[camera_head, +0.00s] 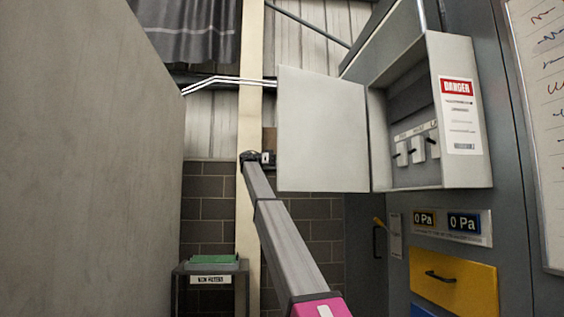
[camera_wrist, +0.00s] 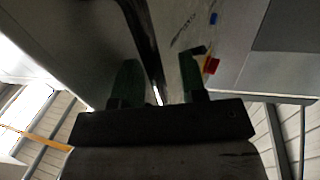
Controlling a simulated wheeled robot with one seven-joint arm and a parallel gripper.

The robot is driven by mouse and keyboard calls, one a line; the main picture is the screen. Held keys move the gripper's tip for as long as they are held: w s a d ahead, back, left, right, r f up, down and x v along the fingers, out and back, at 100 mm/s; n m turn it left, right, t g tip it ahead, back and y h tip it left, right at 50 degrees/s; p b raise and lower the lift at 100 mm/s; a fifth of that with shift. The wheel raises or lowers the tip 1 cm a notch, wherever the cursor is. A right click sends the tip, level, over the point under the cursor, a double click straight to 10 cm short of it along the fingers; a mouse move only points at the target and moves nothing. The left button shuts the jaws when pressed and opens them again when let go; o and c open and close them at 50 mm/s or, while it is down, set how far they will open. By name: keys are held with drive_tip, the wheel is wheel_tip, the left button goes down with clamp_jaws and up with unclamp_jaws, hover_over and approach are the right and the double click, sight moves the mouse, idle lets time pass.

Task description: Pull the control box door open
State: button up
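The grey control box (camera_head: 465,175) is mounted on the right and stands open. Its door (camera_head: 322,130) is swung out to the left, showing a row of switches (camera_head: 415,148) inside. My gripper (camera_head: 258,158) is at the end of my outstretched arm, by the lower left edge of the door; contact cannot be made out. In the wrist view, my two dark green fingers (camera_wrist: 160,75) are spread apart, with a dark strip and a bright gap visible between them. No handle on the door can be made out.
A large grey panel (camera_head: 90,170) fills the left. A small stand (camera_head: 210,285) with a green top is at the lower middle. A brick wall (camera_head: 310,220) lies behind.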

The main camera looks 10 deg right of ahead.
drive_tip(key=shift+a, duration=0.1)
drive_tip(key=w+a, duration=0.2)
drive_tip(key=a, duration=0.8)
drive_tip(key=shift+a, duration=0.2)
drive_tip(key=shift+c, duration=0.4)
